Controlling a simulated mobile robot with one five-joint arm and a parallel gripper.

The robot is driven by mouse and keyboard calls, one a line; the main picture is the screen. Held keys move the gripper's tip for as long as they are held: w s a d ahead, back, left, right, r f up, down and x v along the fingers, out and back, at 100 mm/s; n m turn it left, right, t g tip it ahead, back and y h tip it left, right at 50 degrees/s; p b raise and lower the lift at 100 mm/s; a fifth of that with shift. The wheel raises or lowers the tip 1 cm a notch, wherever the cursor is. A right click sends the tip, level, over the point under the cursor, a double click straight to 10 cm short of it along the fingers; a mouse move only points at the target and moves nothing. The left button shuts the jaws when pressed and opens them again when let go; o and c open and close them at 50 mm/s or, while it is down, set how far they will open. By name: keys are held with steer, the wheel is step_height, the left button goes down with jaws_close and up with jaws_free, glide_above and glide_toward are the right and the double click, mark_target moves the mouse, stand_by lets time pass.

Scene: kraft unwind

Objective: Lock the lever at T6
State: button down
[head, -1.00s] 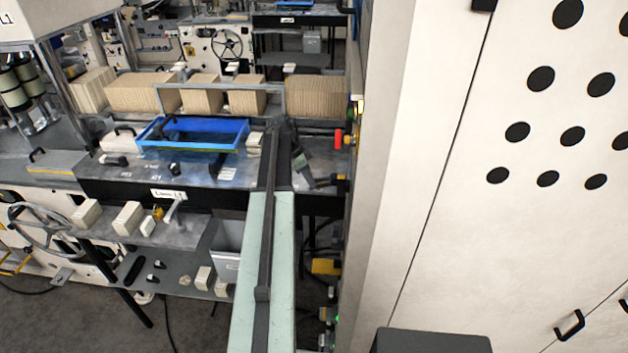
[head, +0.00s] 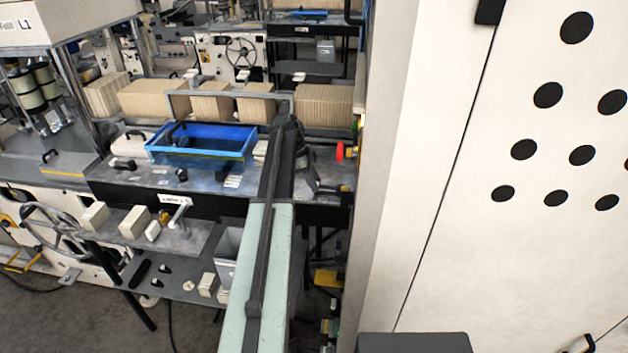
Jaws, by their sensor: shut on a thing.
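My arm reaches forward from the bottom of the head view, and its far end bends down beside the right end of the metal bench. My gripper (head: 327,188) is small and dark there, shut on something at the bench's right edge. I cannot make out what it holds. No T6 label is legible, and I cannot tell which part is its lever. A red knob with a yellow part (head: 341,151) sticks out by the cabinet's left edge, just above and right of my gripper.
A tall cream cabinet (head: 470,260) fills the right side, close to my arm. A blue tray (head: 245,152) lies on the bench, with brown stacks (head: 325,103) behind. A lower shelf (head: 185,237) holds pale blocks and a small metal lever (head: 180,214). Grey floor shows at lower left.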

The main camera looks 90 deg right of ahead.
steer(key=shift+d, duration=0.1)
steer(key=c, duration=0.9)
jaws_free()
steer(key=shift+s, duration=0.15)
steer(key=p+v, duration=0.7)
steer(key=shift+r, duration=0.4)
steer(key=shift+w, duration=0.25)
